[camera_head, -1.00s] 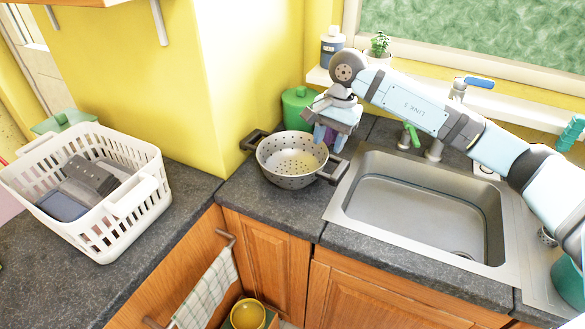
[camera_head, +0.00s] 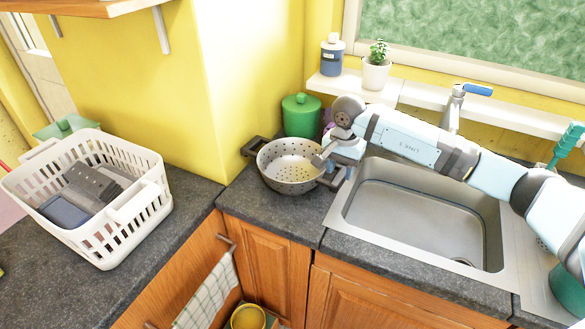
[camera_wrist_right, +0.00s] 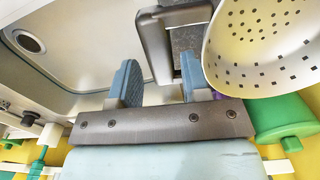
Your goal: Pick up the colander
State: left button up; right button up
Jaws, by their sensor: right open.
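The metal colander (camera_head: 284,170) stands upright on the dark counter left of the sink, with a dark loop handle on each side. Its perforated bowl (camera_wrist_right: 262,50) also shows at the upper right of the right wrist view. My right gripper (camera_head: 343,158) is low at the colander's right handle. In the right wrist view the right gripper's blue fingers (camera_wrist_right: 158,82) are spread, with the handle's outer bar (camera_wrist_right: 155,47) near the gap between them. I cannot tell whether they touch the handle. My left gripper is not in view.
The sink (camera_head: 420,210) is right of the colander, with its faucet (camera_head: 452,108) behind. A green lidded pot (camera_head: 301,117) stands close behind the colander. A white basket (camera_head: 150,205) stands at left. A potted plant (camera_head: 376,73) is on the sill. Counter in front of the colander is clear.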

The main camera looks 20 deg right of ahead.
jog(key=shift+f, duration=1.45)
grip_shut()
jog(key=shift+r, duration=0.1)
